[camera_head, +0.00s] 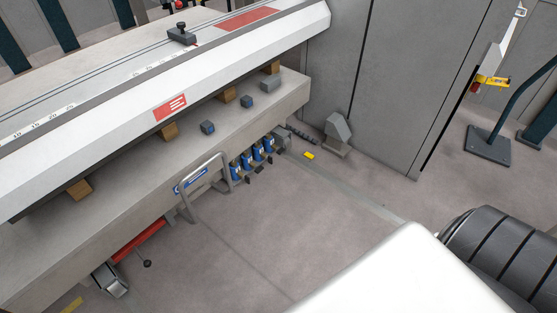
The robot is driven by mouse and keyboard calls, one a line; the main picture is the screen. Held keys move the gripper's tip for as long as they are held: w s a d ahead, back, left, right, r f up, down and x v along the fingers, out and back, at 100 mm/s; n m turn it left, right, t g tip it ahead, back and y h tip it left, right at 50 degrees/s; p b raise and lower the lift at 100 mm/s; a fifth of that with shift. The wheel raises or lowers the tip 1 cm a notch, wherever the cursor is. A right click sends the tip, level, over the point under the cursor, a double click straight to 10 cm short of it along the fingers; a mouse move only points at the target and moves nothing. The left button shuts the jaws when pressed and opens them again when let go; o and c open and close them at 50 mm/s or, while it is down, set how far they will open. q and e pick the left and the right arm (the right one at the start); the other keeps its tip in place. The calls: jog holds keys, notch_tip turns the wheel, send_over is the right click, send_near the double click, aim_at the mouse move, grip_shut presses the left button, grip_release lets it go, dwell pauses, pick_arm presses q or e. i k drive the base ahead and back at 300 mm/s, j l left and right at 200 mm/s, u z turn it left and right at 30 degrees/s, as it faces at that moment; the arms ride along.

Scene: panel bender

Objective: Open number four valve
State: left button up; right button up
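A row of several blue valves (247,162) is mounted low on the front of the panel bender, below its bed (235,122). Small dark parts, perhaps handles, stick out in front of and below the blue bodies. No numbers are readable on the valves, so I cannot tell which is number four. Whether each valve is open or closed is too small to tell. Neither of my grippers is in view.
A metal guard frame (205,173) stands left of the valves. A red bar (138,240) and a foot pedal (111,281) are lower left. A grey cabinet (385,75) stands behind right, with a grey housing (338,132) at its foot. The floor before the valves is clear.

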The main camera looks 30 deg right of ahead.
aim_at(280, 151)
jog(key=z, duration=0.85)
jog(key=i+l+z, duration=0.1)
jog(key=i+z, duration=0.15)
